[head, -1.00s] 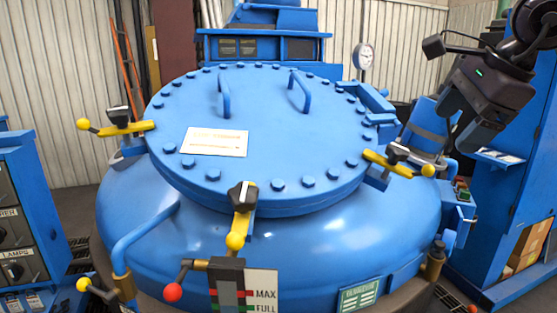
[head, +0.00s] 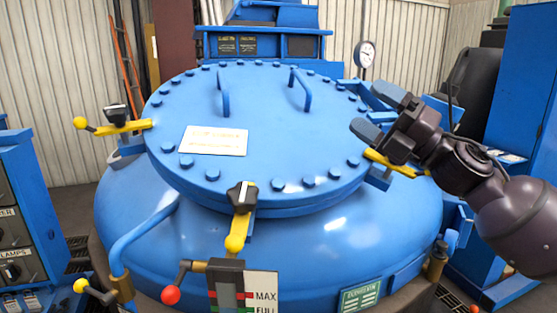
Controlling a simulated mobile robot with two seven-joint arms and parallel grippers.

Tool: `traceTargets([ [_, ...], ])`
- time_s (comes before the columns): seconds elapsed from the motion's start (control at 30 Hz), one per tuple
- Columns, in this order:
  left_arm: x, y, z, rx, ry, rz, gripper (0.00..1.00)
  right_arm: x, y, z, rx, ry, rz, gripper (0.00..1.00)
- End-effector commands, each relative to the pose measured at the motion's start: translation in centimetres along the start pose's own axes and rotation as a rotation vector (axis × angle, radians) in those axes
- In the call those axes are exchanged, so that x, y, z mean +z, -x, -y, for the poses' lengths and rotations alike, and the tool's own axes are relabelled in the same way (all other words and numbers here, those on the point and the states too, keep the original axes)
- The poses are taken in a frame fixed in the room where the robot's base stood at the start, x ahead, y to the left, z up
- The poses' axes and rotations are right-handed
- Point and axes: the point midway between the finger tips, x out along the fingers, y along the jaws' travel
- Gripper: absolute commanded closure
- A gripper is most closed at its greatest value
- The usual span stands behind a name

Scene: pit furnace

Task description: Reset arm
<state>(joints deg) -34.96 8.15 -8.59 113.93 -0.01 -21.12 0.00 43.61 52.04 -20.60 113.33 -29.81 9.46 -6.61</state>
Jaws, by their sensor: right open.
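My right gripper (head: 376,114) comes in from the right in the head view. Its two fingers are apart and nothing is between them. It is in front of the right edge of the blue bolted furnace lid (head: 270,130), over the right yellow clamp handle (head: 405,167), which it partly hides. I cannot tell whether it touches the lid or the clamp. My left arm and gripper are not in view.
The furnace body (head: 330,245) has a front yellow clamp (head: 239,222), a left yellow clamp (head: 125,127) and a red-knobbed lever (head: 171,294). A gauge (head: 364,54) stands behind. Blue cabinets flank both sides, with a control cabinet (head: 25,220) at left.

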Motion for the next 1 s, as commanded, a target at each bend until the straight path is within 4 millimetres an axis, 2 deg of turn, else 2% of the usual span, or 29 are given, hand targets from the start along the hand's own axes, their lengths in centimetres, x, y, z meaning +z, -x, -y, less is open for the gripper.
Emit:
traceTargets([
  [0.03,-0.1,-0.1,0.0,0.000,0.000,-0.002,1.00,0.2,1.3,2.3,-0.006,-0.114,0.081,0.20],
  [0.23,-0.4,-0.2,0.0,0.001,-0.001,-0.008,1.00,0.2,7.0,10.6,-0.051,-0.505,0.384,0.20],
  [0.37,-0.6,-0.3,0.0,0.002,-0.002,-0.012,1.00,-1.2,11.7,16.1,-0.090,-0.728,0.571,0.20],
  [0.47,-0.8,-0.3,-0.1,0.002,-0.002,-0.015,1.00,-3.1,15.6,20.0,-0.121,-0.883,0.708,0.20],
  [0.6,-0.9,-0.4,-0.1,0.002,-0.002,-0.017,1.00,-6.7,21.2,24.6,-0.162,-1.075,0.888,0.20],
  [0.7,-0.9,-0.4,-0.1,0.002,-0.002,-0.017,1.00,-9.8,25.2,27.3,-0.188,-1.194,1.008,0.20],
  [0.8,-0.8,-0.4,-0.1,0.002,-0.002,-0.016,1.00,-13.3,29.1,29.4,-0.207,-1.295,1.119,0.20],
  [1.0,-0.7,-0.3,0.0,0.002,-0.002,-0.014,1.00,-20.8,36.5,31.7,-0.220,-1.446,1.322,0.20],
])
